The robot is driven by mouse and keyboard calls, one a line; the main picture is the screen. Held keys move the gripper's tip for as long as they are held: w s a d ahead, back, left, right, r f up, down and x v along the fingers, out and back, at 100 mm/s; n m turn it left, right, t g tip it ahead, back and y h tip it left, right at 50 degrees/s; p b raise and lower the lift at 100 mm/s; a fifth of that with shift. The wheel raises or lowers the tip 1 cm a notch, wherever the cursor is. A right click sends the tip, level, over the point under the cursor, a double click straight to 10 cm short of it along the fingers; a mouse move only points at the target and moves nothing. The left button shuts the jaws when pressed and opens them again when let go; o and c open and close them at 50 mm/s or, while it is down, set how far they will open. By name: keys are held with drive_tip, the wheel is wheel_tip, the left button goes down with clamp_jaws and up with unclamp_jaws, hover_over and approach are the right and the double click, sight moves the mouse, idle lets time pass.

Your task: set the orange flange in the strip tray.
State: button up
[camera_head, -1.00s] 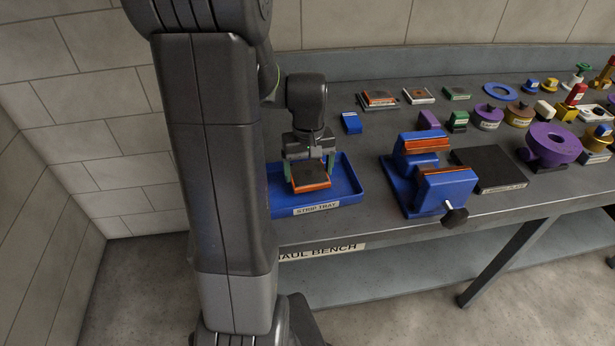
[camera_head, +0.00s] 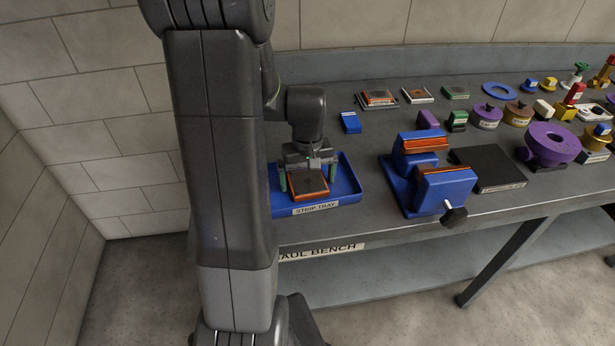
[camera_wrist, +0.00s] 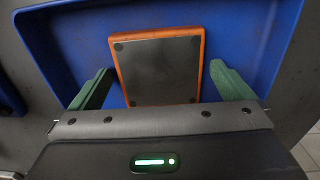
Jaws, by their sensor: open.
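The orange flange (camera_head: 310,184), a square orange piece with a dark plate on top, lies in the blue strip tray (camera_head: 346,178) at the bench's left end. In the wrist view the orange flange (camera_wrist: 158,66) rests flat on the floor of the strip tray (camera_wrist: 70,45), apart from its walls. My gripper (camera_head: 308,183) is over the tray. Its green fingers stand apart at either side of the flange, with gaps visible on both sides in the wrist view (camera_wrist: 160,85).
A blue vise (camera_head: 430,180) with orange jaw faces stands right of the tray. A small blue block (camera_head: 350,122) lies behind the tray. A dark flat plate (camera_head: 488,166) and several coloured parts lie farther right. The bench (camera_head: 375,205) is clear between tray and vise.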

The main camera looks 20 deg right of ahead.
wheel_tip(320, 180, up, 12)
idle(0.4)
idle(0.4)
approach(308, 182)
drive_tip(key=shift+f, duration=2.65)
drive_tip(key=shift+f, duration=0.15)
